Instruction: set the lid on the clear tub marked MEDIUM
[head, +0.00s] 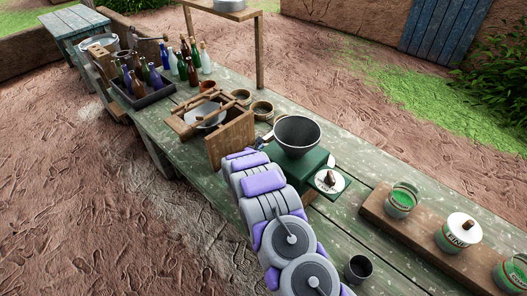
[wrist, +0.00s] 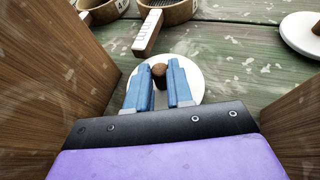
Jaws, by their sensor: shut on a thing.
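My gripper (wrist: 158,88) is shut on the brown knob of a round white lid (wrist: 190,82). The lid is level over the green table; whether it touches cannot be told. In the head view, my arm hides most of the gripper and lid. On a wooden board (head: 377,212) at the right stand tubs with green contents. The nearest to my arm, a clear tub (head: 403,198), is open, its label unreadable. The middle tub (head: 458,235) reads FINE and has a white lid with a brown knob. A third tub (head: 512,272) is cut by the frame, its label unreadable.
A wooden box (head: 231,140) and round sieves (head: 262,109) are close to my gripper. A dark cup (head: 358,268) stands near the front edge. Bottles (head: 150,75) stand farther left.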

